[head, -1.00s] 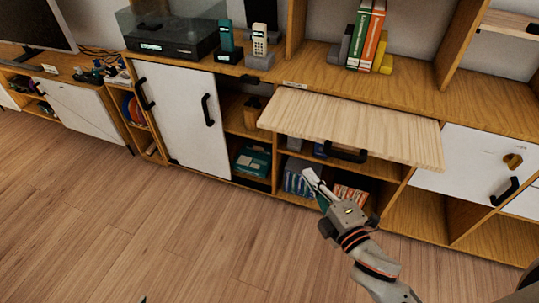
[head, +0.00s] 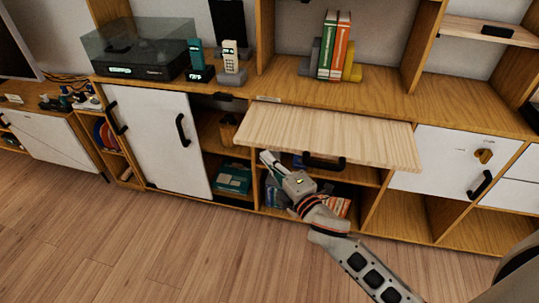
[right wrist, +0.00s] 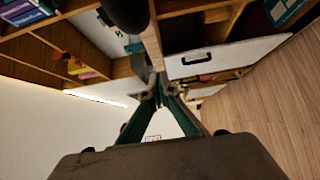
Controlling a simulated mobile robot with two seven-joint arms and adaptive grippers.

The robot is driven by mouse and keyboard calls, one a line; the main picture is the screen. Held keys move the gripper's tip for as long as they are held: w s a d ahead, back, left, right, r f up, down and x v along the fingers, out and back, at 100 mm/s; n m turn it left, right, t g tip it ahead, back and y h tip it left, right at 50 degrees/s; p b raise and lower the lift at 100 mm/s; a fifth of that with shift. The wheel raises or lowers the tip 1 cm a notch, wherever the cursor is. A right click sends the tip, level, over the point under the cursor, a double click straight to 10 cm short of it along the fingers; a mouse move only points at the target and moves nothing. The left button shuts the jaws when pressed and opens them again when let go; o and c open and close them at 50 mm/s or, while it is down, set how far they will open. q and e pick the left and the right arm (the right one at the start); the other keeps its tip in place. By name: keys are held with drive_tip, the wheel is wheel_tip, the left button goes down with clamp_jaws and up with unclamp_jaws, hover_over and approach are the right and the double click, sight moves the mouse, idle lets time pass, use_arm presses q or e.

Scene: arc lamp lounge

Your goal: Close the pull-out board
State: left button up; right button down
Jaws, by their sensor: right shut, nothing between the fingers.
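The pull-out board (head: 325,133) is a pale wood panel that sticks out from the cabinet over an open compartment. A black handle (head: 323,162) hangs at its front edge. My right gripper (head: 266,158) is shut and empty, just below the board's front left corner and left of the handle. Whether it touches the board is unclear. In the right wrist view its green-sided fingers (right wrist: 164,84) meet with nothing between them. My left gripper is not in view.
Upright books (head: 335,45), cordless phones (head: 231,57) and a turntable (head: 145,55) stand on top. The wooden floor in front is clear.

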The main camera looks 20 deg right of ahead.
sight(282, 118)
drive_tip(key=shift+w+d, duration=0.5)
drive_tip(key=shift+w, duration=0.25)
drive_tip(key=shift+w+d, duration=0.1)
drive_tip(key=shift+w+d+r, duration=0.15)
drive_tip(key=shift+w+d, duration=0.1)
drive_tip(key=shift+w, duration=0.05)
drive_tip(key=w+d, duration=0.2)
drive_tip(key=w, duration=0.1)
drive_tip(key=w+d, duration=0.1)
drive_tip(key=shift+w+r+p, duration=0.15)
drive_tip(key=shift+w+p, duration=0.1)
drive_tip(key=shift+p, duration=0.1)
drive_tip(key=w+d, duration=0.3)
drive_tip(key=w, duration=0.2)
drive_tip(key=w+d, duration=0.2)
drive_tip(key=w, duration=0.1)
drive_tip(key=shift+w+d+f+b, duration=0.2)
drive_tip(key=shift+d+f+b, duration=0.1)
drive_tip(key=shift+d+b, duration=0.05)
drive_tip(key=shift+w+d, duration=0.3)
drive_tip(key=shift+w, duration=0.1)
